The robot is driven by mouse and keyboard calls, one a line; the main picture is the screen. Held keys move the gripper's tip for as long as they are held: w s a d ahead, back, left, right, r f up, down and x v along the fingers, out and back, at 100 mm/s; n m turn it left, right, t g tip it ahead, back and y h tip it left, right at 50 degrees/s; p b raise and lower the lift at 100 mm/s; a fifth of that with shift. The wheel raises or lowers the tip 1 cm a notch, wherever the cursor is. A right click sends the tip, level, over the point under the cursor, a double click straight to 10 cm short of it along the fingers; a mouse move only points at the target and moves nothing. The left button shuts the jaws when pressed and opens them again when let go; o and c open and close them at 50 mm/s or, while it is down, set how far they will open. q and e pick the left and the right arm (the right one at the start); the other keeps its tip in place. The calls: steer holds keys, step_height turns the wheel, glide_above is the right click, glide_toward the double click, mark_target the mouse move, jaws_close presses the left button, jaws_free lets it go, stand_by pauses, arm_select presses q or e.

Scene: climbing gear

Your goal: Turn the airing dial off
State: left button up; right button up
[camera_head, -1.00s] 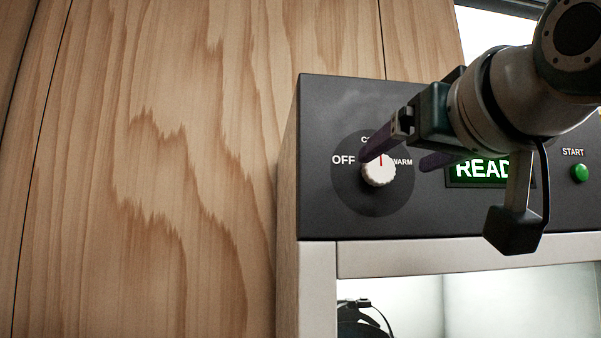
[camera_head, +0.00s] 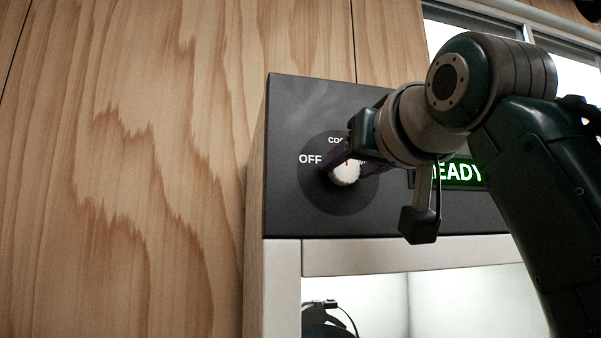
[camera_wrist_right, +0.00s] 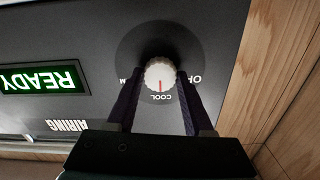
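The airing dial is a round white knob (camera_head: 344,174) with a red mark, on a dark round plate. In the right wrist view, which shows the panel upside down, the knob (camera_wrist_right: 160,76) has its red mark pointing at COOL. OFF is printed on the left of the dial in the head view. My right gripper (camera_head: 346,169) is open at the dial. In the right wrist view its two dark purple fingers (camera_wrist_right: 158,84) stand on either side of the knob, with a narrow gap visible on the left. The WARM label is mostly hidden by a finger. My left gripper is out of view.
The dark control panel (camera_head: 293,118) tops a cabinet with a lit interior holding a dark strapped item (camera_head: 322,318). A green READY display (camera_head: 462,173) is right of the dial, partly behind my arm. A wooden wall (camera_head: 150,150) is at left.

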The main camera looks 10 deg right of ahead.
jaws_close()
steer(key=n+p, duration=0.2)
steer(key=p, duration=0.1)
steer(key=shift+r+n, duration=0.15)
steer(key=shift+n, duration=0.25)
steer(key=n+p, duration=0.5)
steer(key=shift+n, duration=0.3)
steer(key=n+p, duration=0.3)
steer(key=shift+n+p, duration=0.4)
steer(key=shift+f+n+p, duration=0.2)
steer(key=shift+n+p, duration=0.45)
steer(key=shift+n, duration=0.25)
